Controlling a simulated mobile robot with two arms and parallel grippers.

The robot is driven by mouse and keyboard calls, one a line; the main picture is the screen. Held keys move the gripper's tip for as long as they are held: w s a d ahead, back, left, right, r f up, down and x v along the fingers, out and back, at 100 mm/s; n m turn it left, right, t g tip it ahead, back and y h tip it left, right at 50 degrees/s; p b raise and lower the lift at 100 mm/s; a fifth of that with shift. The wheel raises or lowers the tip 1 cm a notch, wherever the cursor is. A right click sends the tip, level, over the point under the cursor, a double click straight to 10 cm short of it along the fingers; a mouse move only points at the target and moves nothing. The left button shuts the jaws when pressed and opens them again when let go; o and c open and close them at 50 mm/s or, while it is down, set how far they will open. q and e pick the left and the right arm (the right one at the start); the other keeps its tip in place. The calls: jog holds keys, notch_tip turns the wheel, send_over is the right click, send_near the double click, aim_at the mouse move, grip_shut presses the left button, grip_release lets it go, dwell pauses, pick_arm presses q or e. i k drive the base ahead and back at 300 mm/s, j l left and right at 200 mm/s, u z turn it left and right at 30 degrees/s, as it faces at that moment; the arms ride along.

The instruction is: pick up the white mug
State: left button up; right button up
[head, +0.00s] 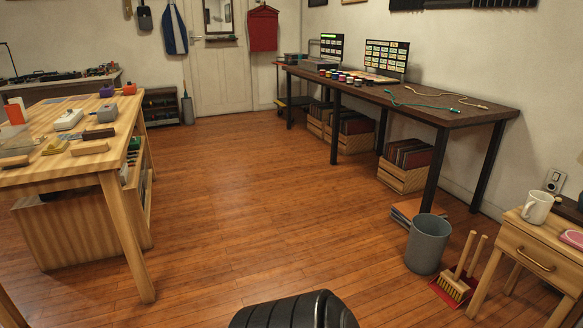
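The white mug (537,207) stands upright on the small wooden side table (510,226) at the right edge of the head view. Its handle points to the right. Nothing touches it from above. Neither of my grippers shows in this view. A black rounded part at the bottom middle looks like part of my own body.
A grey bin (427,243) and a red dustpan with brushes (456,283) stand on the floor left of the side table. A long dark desk (440,112) runs along the right wall. A wooden workbench (60,172) stands at left. The middle floor (240,200) is clear.

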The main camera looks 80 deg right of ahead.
aim_at(537, 206)
jog(key=z, duration=4.2)
jog(key=i+j, duration=0.3)
jog(key=i, duration=0.25)
jog(key=i+j+z, duration=0.2)
jog(key=z, duration=0.15)
jog(key=i+j+z, duration=0.55)
jog(key=z, duration=0.15)
